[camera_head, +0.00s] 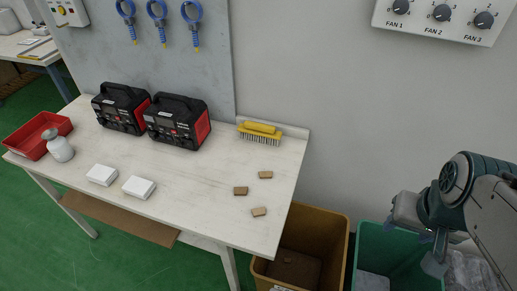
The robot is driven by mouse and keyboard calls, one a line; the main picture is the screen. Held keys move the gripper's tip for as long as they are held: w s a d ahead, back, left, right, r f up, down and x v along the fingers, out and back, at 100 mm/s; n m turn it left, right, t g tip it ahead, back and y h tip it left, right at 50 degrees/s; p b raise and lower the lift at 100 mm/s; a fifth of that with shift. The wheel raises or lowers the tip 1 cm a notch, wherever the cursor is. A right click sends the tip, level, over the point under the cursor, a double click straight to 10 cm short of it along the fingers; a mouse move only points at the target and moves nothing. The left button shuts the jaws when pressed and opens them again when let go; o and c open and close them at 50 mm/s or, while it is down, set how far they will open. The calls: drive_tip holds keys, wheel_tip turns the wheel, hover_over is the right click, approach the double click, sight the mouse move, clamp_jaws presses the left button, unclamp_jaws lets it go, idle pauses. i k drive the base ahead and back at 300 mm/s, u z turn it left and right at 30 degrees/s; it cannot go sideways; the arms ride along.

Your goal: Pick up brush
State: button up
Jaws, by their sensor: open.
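The brush (260,132) has a yellow back and handle with dark bristles pointing down. It lies near the back right corner of the white workbench (215,211), close to the wall. My gripper (429,247) is at the right side of the view, over the green bin and well to the right of the bench. It is open, with nothing seen between its fingers. It is far apart from the brush.
Several small brown blocks (241,191) lie in front of the brush. Two black and red devices (177,121) stand left of it. White boxes (139,187), a bottle (59,147) and a red tray (24,139) are further left. An orange bin (336,226) and a green bin (372,240) stand right of the bench.

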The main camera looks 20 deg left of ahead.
sight(250, 130)
drive_tip(key=u, duration=0.7)
drive_tip(key=k, duration=0.15)
drive_tip(key=z, duration=3.2)
drive_tip(key=k, duration=1.5)
drive_tip(key=u, duration=2.3)
drive_tip(key=i, duration=0.35)
drive_tip(key=z, duration=0.05)
